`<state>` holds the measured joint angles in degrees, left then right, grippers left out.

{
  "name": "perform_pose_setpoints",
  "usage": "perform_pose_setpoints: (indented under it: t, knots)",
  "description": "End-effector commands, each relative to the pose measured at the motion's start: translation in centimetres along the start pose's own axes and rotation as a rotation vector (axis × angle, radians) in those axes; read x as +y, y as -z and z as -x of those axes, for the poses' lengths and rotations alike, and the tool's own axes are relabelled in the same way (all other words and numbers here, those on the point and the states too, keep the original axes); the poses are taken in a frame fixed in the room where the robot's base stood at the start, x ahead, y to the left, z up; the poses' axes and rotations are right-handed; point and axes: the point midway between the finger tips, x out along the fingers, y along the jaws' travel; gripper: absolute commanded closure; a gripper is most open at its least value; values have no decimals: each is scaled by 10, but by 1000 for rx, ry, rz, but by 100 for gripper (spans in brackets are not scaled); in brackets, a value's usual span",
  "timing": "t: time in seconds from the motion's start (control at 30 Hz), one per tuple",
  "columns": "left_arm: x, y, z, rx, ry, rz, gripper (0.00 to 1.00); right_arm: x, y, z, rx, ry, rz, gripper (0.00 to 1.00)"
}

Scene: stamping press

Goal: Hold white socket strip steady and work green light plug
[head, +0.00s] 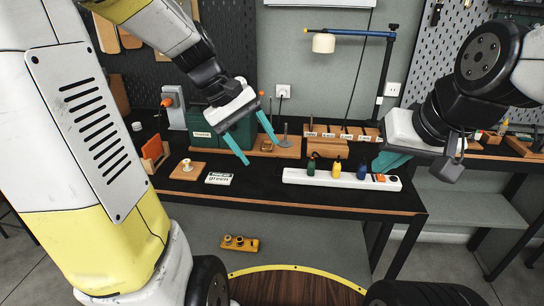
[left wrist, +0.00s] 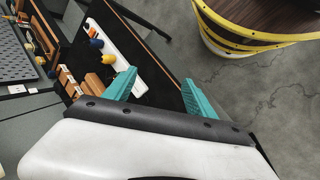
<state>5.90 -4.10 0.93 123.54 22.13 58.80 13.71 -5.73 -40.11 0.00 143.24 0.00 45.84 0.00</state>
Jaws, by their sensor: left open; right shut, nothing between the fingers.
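The white socket strip (head: 349,183) lies on the black bench. A green plug (head: 311,167), a yellow plug (head: 336,169) and a blue plug (head: 362,172) stand upright on it, with an orange switch (head: 380,178) at its right end. My left gripper (head: 260,152) is open and empty above the bench, left of the strip and apart from it. Its teal fingers (left wrist: 159,78) also show in the left wrist view, with the strip (left wrist: 127,54) beyond them. My right gripper (head: 388,161) is shut and empty, above and behind the strip's right end; its fingertips are partly hidden.
A card reading "green" (head: 219,178) and a wooden block with a knob (head: 187,169) lie left on the bench. A labelled wooden rack (head: 340,148) and a dark green box (head: 237,135) stand behind. The front middle is clear.

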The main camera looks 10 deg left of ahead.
Motion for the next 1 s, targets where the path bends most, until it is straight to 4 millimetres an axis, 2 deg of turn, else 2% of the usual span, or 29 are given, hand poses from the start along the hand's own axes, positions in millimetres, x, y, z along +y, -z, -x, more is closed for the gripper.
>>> perform_pose_setpoints:
  t: [0.03, 0.33, 0.7, 0.83, 1.0]
  knots:
    - [2, 12, -10, -45, -12, 63, 35, 0, 0, 0, 0, 0, 0, 100]
    - [14, 74, -63, -303, -115, 440, 35, 0, 0, 0, 0, 0, 0, 100]
    - [4, 151, -138, -610, -259, 870, 35, 0, 0, 0, 0, 0, 0, 100]
    - [-3, 168, -156, -684, -299, 968, 35, 0, 0, 0, 0, 0, 0, 100]
    - [-7, 179, -168, -733, -329, 1032, 35, 0, 0, 0, 0, 0, 0, 100]
